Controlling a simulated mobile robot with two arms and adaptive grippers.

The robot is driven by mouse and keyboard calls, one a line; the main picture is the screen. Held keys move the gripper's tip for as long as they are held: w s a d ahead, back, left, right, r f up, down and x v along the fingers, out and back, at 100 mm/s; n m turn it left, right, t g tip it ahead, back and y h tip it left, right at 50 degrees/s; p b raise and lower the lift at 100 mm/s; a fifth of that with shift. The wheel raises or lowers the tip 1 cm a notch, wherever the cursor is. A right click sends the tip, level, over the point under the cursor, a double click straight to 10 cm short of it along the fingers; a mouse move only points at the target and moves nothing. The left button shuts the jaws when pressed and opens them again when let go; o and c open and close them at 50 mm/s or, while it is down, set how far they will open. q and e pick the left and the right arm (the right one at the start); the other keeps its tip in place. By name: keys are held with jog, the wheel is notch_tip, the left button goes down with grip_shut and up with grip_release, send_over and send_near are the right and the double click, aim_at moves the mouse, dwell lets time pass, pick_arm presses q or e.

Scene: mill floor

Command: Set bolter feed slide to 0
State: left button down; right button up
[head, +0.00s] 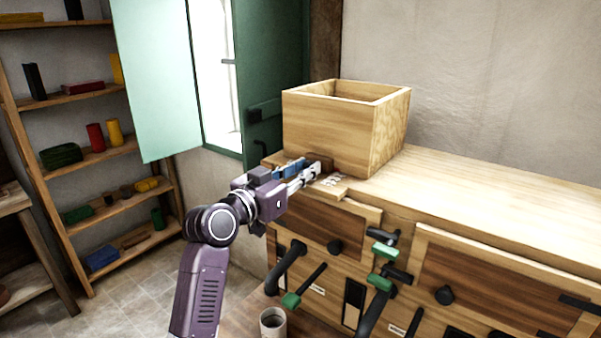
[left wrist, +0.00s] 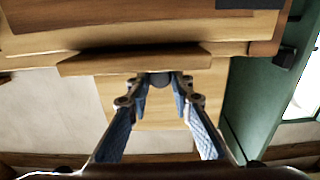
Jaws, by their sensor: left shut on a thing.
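My left gripper (head: 308,174) reaches the front foot of the open wooden hopper box (head: 338,118) on the bolter's top. In the left wrist view, the gripper (left wrist: 160,86) is shut on a small dark round knob (left wrist: 160,79). The knob stands at the edge of a wooden slide board (left wrist: 135,62). A pale plate with small dark markings (head: 333,181) lies just right of the fingertips in the head view; its figures are too small to read. The fingers and arm hide most of the slide in the head view. My right gripper is not in view.
A metal cup (head: 273,322) stands low in front. The green window shutter (head: 270,80) is close behind. The bolter top (head: 480,205) is clear at right.

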pick_arm(q)
jog(key=shift+r, duration=0.1)
jog(key=c, duration=2)
grip_release()
jog(key=shift+o, duration=1.4)
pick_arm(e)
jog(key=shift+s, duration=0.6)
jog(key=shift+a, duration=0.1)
pick_arm(q)
jog(key=shift+s+a, duration=0.3)
jog(key=v, duration=1.1)
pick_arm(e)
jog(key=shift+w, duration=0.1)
